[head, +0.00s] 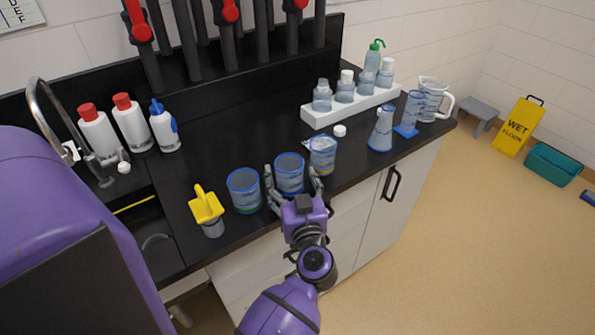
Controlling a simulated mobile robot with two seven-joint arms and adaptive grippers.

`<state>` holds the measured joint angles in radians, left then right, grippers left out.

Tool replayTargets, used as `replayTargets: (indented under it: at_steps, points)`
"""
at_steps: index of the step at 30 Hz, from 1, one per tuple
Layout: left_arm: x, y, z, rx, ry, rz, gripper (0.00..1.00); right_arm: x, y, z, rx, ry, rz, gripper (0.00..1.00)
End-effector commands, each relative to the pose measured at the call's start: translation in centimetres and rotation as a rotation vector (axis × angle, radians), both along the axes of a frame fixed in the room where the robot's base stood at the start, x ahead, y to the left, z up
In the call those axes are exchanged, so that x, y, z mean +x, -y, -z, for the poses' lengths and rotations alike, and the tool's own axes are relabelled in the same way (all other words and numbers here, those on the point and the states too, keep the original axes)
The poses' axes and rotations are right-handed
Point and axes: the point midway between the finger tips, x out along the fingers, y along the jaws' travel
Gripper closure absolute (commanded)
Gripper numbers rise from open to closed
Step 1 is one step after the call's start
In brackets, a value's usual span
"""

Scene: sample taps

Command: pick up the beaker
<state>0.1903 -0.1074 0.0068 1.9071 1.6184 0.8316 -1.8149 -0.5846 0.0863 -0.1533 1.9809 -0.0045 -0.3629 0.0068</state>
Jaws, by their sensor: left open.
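A clear beaker (289,173) with a blue rim stands upright near the front edge of the black counter. My left gripper (291,180) is open, with one finger on each side of this beaker; I cannot tell whether they touch it. A similar blue-rimmed beaker (243,191) stands just to the left, close to the left finger. Another clear vessel (323,156) with a blue rim stands just to the right, close behind the right finger. The lower front of the middle beaker is partly hidden by the gripper. My right gripper is not in view.
A yellow-handled item (206,207) stands left of the beakers, near the sink. A flask (381,129), a cylinder (409,115) and a jug (432,99) stand right. A white rack (325,116) of bottles is behind. The black counter (235,130) is clear behind the beakers.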

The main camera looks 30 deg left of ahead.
Motion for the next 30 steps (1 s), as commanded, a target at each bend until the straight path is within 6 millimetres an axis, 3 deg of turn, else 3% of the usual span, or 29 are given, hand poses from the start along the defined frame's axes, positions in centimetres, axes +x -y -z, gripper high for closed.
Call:
replayTargets:
  at_steps: [11, 21, 30]
  points:
    - [0.0, -0.4, -0.4, 0.001, 0.004, 0.001, 0.28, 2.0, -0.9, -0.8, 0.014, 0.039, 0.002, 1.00]
    - [0.0, -0.4, -0.3, 0.001, 0.004, 0.001, 0.71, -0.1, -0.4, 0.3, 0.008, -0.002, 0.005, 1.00]
    - [0.0, -0.4, -0.9, 0.000, 0.007, 0.001, 0.71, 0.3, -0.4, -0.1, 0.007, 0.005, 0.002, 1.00]
